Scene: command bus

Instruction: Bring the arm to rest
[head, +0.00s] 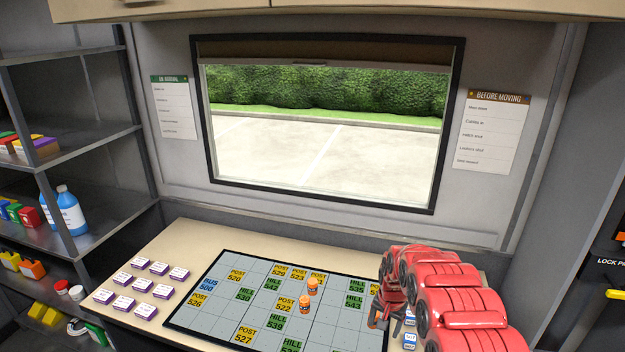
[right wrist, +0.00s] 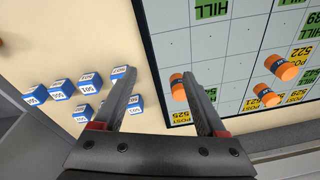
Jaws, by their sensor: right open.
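My right arm, red, comes in at the lower right of the head view. My right gripper (head: 376,322) hangs over the right part of the gridded board (head: 215,318). In the right wrist view the right gripper (right wrist: 160,78) is open, with nothing between its fingers. Below the gap are bare table and the board's dark edge. An orange cylinder (right wrist: 178,88) stands on the board beside one finger, partly covered by it; I cannot tell whether they touch. My left arm and gripper are not in view.
Two more orange cylinders (head: 313,284) (head: 305,302) stand mid-board among yellow and green labels. Several blue-and-white blocks (right wrist: 88,83) sit beside the board on the table (head: 190,240). Purple-edged white tiles (head: 146,311) lie at left. Shelves (head: 85,155) and a window (head: 330,130) surround the table.

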